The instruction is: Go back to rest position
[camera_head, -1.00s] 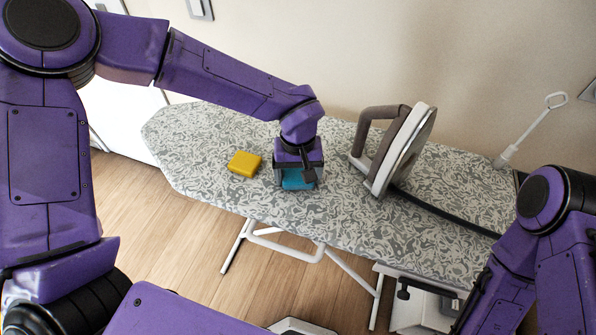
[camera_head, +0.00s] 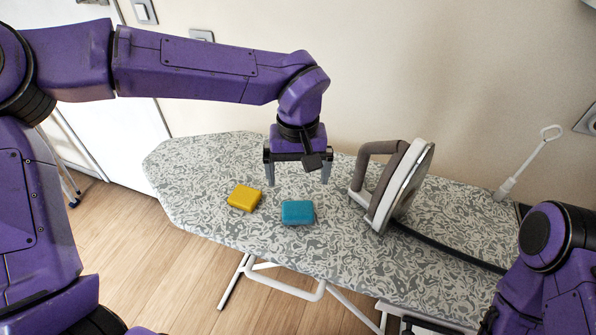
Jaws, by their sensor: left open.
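My left gripper (camera_head: 298,174) is open and empty, pointing down over the ironing board (camera_head: 200,160). A blue block (camera_head: 298,212) lies on the board in front of the gripper, apart from its fingers. A yellow block (camera_head: 244,197) lies on the board to the left of the blue one. My right arm shows at the lower right, but its gripper is not in view.
An iron (camera_head: 398,183) stands tilted up on the board to the right of my left gripper, its dark cord running right. A white rod with a loop (camera_head: 525,165) rises at the board's right end. The wall is close behind. The board's left end is clear.

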